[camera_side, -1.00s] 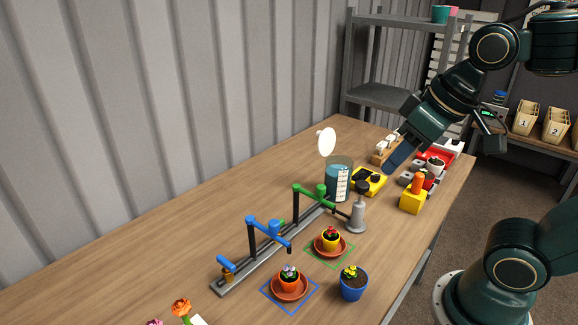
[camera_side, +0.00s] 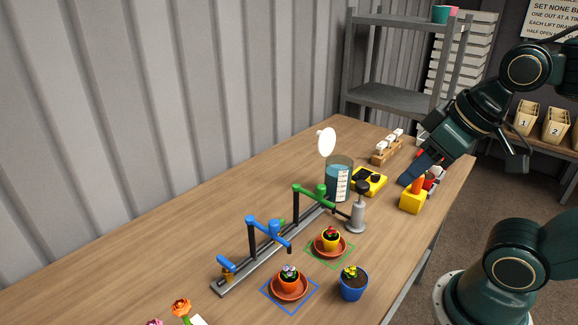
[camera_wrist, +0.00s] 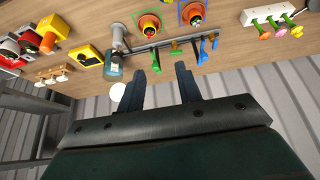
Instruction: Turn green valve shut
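The green valve (camera_side: 320,190) is a green knob on the green spout pipe (camera_side: 303,189), which rises from a grey rail (camera_side: 270,257). In the wrist view, green parts of the tap (camera_wrist: 156,66) show just beyond my fingertips. My gripper (camera_wrist: 161,80) is open and empty, its two dark fingers well apart. In the side view my gripper (camera_side: 412,173) hangs to the right of the valve, clearly apart from it, near the yellow block.
A blue tap (camera_side: 273,227) stands on the same rail, left of the green one. A grey pump (camera_side: 357,212) and a beaker of blue liquid (camera_side: 339,182) stand close right of the valve. A blue pot (camera_side: 353,284) is in front. The left table area is mostly clear.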

